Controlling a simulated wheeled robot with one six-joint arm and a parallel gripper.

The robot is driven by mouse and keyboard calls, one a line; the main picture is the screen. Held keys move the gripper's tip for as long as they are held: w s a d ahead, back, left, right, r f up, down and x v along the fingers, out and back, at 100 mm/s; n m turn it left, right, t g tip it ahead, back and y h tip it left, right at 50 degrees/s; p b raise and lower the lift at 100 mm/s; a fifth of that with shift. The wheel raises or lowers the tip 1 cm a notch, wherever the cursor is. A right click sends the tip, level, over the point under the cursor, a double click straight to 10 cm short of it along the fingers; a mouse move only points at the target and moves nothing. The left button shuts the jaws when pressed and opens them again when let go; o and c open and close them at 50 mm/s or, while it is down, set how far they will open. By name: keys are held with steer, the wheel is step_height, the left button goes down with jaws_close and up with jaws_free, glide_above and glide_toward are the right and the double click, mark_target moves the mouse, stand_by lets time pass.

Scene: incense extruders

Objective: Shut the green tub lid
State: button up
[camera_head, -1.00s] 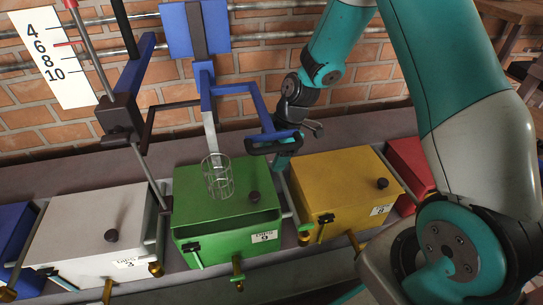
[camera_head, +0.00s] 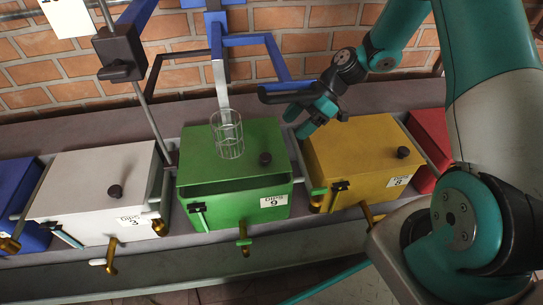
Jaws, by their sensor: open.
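The green tub (camera_head: 235,207) stands in the middle of the row, labelled 9. Its green lid (camera_head: 200,160) has a dark round knob (camera_head: 265,158) near the front right. A dark gap shows under the lid's front edge, so it looks slightly raised. A clear ribbed cup (camera_head: 228,137) appears over the lid; I cannot tell whether it touches it. My gripper (camera_head: 300,121) is open and empty, its teal fingers pointing down-left. It appears by the back right corner of the lid, apart from the knob.
A white tub (camera_head: 90,190) stands left and a yellow tub (camera_head: 355,145) right, with blue and red tubs beyond. Blue bars (camera_head: 290,93) and a grey post hang above and behind the green tub. Taps stick out in front. A brick wall closes the back.

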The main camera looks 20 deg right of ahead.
mark_target(267, 156)
steer(key=b+x, duration=0.4)
steer(key=x, duration=0.6)
steer(key=shift+w, duration=0.1)
steer(key=shift+c, duration=0.4)
